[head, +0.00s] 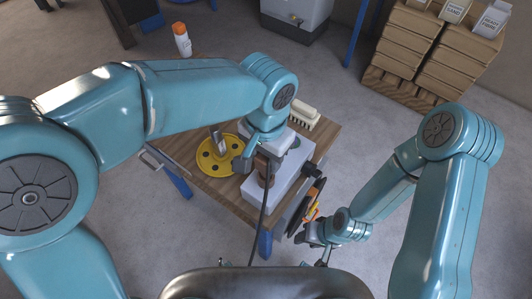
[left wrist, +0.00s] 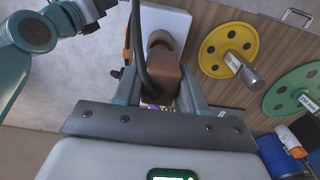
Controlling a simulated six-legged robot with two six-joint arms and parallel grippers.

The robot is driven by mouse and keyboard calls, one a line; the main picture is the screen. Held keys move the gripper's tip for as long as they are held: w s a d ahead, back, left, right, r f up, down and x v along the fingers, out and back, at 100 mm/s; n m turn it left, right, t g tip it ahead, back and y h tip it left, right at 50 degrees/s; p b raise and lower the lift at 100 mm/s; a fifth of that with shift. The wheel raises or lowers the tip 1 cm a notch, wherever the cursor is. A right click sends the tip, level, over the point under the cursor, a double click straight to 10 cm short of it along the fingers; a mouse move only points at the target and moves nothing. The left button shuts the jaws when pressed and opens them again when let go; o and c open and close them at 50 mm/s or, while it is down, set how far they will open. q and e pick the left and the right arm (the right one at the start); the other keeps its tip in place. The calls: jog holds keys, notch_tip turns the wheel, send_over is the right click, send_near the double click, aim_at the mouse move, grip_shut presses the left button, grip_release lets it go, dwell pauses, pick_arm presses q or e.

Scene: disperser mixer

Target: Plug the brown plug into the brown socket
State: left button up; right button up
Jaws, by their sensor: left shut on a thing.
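My left gripper (head: 258,158) is shut on the brown plug (left wrist: 165,84), whose block sits between the two fingers in the left wrist view. A dark cable runs from the plug across the view. Just beyond the plug is a rounded brown piece (left wrist: 159,39) over the pale box (left wrist: 183,20), which looks like the brown socket. The two meet or overlap in the picture; I cannot tell whether the plug is seated. In the head view the gripper covers most of this, above the pale box (head: 290,172). My right gripper (head: 314,246) looks open and empty beside the table's right side.
The wooden table (head: 190,160) also carries a yellow disc (head: 213,168) with a metal post and a pale brush-like block (head: 303,117). A white bottle with an orange cap (head: 182,42) stands at the back. Orange-handled tools (head: 312,208) hang at the table's right side.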

pick_arm(q)
jog(key=shift+f+b, duration=0.4)
jog(key=shift+f, duration=0.2)
jog(key=shift+f, duration=0.35)
jog(key=shift+f+b, duration=0.8)
jog(key=shift+b, duration=0.1)
jog(key=o, duration=1.2)
notch_tip(320, 180, up, 16)
jog(key=p, duration=0.1)
jog(key=shift+r, duration=0.15)
